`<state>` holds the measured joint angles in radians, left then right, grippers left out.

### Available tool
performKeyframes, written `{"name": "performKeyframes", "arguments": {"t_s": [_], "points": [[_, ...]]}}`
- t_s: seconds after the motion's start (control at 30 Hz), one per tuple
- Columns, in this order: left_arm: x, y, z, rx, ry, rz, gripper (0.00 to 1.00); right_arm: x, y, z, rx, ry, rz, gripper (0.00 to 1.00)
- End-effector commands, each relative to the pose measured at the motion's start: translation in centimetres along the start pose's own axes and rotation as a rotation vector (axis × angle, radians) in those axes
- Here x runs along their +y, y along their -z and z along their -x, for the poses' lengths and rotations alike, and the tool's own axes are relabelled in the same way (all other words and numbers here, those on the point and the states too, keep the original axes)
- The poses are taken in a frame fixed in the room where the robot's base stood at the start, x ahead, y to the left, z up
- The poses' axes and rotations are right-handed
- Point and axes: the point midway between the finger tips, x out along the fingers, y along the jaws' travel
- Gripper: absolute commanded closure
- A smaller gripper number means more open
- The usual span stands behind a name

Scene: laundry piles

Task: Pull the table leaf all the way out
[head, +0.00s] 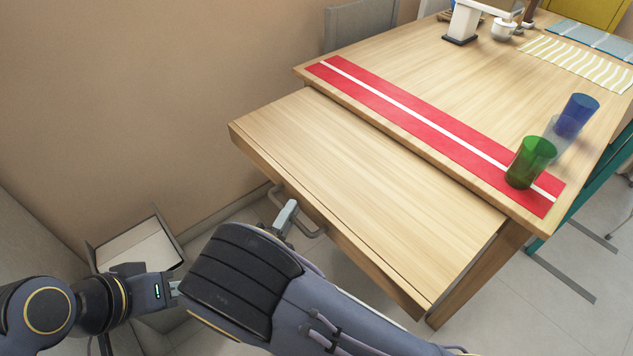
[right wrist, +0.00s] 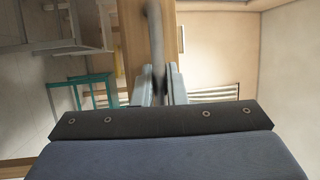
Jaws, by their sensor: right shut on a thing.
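The wooden table leaf (head: 375,195) sticks out from under the near end of the wooden table (head: 425,70), with a wide strip of its top showing. A grey bar handle (head: 312,233) is on the leaf's front edge. My right gripper (head: 285,215) is at this handle and shut on it, its arm covering part of the view. In the right wrist view the fingers (right wrist: 161,88) close around the grey handle bar (right wrist: 155,40). My left gripper (head: 174,288) is low at the left, away from the leaf; its fingers are too small to judge.
A red runner with a white stripe (head: 430,132) lies along the table's near end. A green cup (head: 531,162) stands on it, with a clear cup (head: 558,138) and a blue cup (head: 577,115) behind. An open box (head: 137,247) stands on the floor by the wall.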

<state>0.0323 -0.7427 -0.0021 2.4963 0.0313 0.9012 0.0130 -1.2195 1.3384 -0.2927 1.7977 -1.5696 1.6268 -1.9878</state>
Motion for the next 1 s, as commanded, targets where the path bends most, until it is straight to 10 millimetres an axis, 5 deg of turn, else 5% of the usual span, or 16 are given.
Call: {"name": "performKeyframes", "arguments": {"t_s": [0.23,0.73,0.77,0.8,0.9,1.0], "points": [[0.5,0.5,1.1,0.0,0.0,0.0,0.64,-0.7,-1.3,3.2,-0.001,-0.003,0.001,1.0],[0.5,0.6,1.2,0.0,0.0,0.0,0.64,-0.6,-1.7,4.1,-0.005,-0.006,0.0,1.0],[0.5,0.6,1.2,0.0,0.0,0.0,0.64,-0.6,-1.7,4.1,-0.005,-0.006,0.0,0.84],[0.5,0.6,1.2,0.0,0.0,0.0,0.64,-0.7,-1.7,4.0,-0.005,-0.005,-0.001,0.79],[0.5,0.6,1.2,0.0,0.0,0.0,0.64,-0.7,-1.7,3.9,-0.003,-0.004,-0.001,0.67],[0.5,0.6,1.2,0.0,0.0,0.0,0.64,-0.7,-1.6,3.9,-0.002,-0.003,-0.001,0.67]]}}
